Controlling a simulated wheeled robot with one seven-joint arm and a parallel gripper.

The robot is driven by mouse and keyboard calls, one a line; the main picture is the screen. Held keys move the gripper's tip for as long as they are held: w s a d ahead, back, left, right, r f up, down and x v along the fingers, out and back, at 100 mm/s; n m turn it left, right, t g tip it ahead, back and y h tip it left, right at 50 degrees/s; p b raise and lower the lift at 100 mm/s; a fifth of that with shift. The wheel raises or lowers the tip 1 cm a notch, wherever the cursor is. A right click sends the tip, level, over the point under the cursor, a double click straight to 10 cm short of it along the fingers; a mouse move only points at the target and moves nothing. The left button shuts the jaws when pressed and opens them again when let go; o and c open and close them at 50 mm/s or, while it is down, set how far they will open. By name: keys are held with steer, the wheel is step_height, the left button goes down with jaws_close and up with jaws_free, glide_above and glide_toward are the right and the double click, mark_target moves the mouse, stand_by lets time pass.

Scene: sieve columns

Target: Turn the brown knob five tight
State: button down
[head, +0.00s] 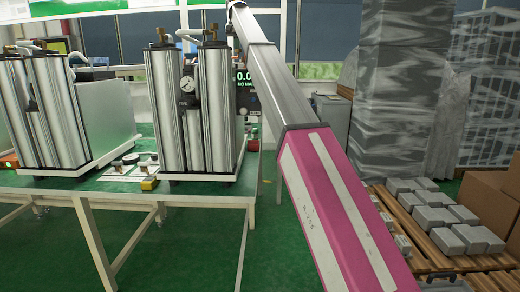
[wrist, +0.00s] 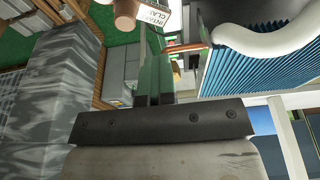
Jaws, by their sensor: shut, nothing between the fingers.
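Two units of upright silver columns stand on a green-topped table in the head view: a nearer one (head: 222,110) and one at the left (head: 50,115). Small brownish-brass knobs sit on top of the nearer unit, one at its left (head: 161,34) and one at its right (head: 212,32). I cannot read any number on them. My gripper (wrist: 155,52) shows in the wrist view, with its dark fingers shut and nothing between them. A brown cylindrical piece (wrist: 127,13) lies beyond the fingertips; I cannot tell whether it is a knob. The gripper is not seen in the head view.
My pink and silver arm crosses the head view. A white hose (wrist: 265,40) curves close to the right of the gripper. A wrapped grey pillar (head: 400,95) and a pallet of grey blocks (head: 458,262) stand at the right. Green floor is open before the table (head: 190,190).

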steer(key=shift+s+a+f, duration=0.45)
steer(key=shift+a+f, duration=0.15)
steer(key=shift+f, duration=0.05)
step_height(320, 180, up, 7)
steer(key=shift+w+f, duration=0.15)
steer(key=shift+w, duration=0.05)
stand_by(0.4)
